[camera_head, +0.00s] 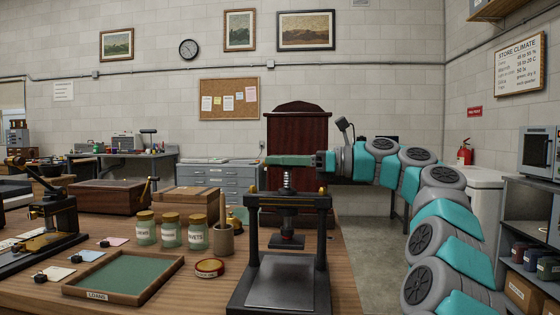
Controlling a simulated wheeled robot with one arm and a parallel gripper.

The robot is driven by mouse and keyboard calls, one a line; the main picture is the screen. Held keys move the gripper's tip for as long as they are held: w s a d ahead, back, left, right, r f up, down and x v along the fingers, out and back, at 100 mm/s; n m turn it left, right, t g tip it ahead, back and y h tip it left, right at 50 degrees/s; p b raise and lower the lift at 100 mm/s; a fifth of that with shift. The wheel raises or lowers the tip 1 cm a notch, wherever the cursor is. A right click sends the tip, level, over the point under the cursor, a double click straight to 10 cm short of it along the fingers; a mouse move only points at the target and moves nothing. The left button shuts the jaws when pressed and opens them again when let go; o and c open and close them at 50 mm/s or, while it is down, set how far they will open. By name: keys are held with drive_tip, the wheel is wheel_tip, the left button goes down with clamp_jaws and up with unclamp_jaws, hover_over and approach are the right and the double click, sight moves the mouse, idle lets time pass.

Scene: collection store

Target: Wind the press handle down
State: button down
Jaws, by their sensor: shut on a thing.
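The press (290,240) stands upright near the front edge of the wooden bench, with a black frame, a flat base plate and a central screw (287,181). A dull green handle bar (288,160) lies level across the top of the screw, pointing left and right. My gripper (321,160) comes in from the right and is shut on the right end of the handle. The jaws are small in the picture, so their exact hold is hard to see. The press's pressing block (288,238) hangs below the crossbar, with a clear gap above the base plate.
Left of the press are a green-lined tray (122,277), labelled jars (171,232), a brown cup (223,240) and a round tin (209,267). Wooden boxes (109,196) and another black device (55,215) stand farther left. A shelf (520,208) is at the right.

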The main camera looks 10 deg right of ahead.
drive_tip(key=shift+m+t+h, duration=0.3)
drive_tip(key=shift+m+t, duration=0.2)
drive_tip(key=shift+t, duration=0.2)
drive_tip(key=shift+r+t, duration=0.15)
drive_tip(key=shift+t, duration=0.15)
drive_tip(key=shift+w+d+m+t+h, duration=0.1)
drive_tip(key=shift+w+m+t+h, duration=0.1)
drive_tip(key=shift+m+t+h, duration=1.9)
drive_tip(key=m+t+h, duration=0.3)
drive_tip(key=shift+w+d+h, duration=0.2)
drive_tip(key=shift+d+h, duration=0.05)
drive_tip(key=shift+h, duration=0.15)
drive_tip(key=shift+w+d+m+t+h, duration=0.15)
drive_tip(key=shift+m+t+h, duration=0.25)
drive_tip(key=shift+m+h, duration=0.7)
drive_tip(key=shift+s+d+m+t+h, duration=0.15)
drive_tip(key=shift+m+t+h, duration=0.4)
drive_tip(key=shift+h, duration=0.95)
drive_tip(key=shift+w+d+m+t+h, duration=0.15)
drive_tip(key=shift+d+m+t+h, duration=0.1)
drive_tip(key=shift+m+h, duration=0.9)
drive_tip(key=shift+d+m+h, duration=0.15)
drive_tip(key=shift+m+h, duration=0.85)
drive_tip(key=shift+h, duration=0.95)
drive_tip(key=shift+m+h, duration=0.3)
drive_tip(key=shift+h, duration=0.1)
drive_tip(key=shift+m+g+h, duration=0.4)
drive_tip(key=shift+m+h, duration=0.1)
drive_tip(key=shift+h, duration=0.3)
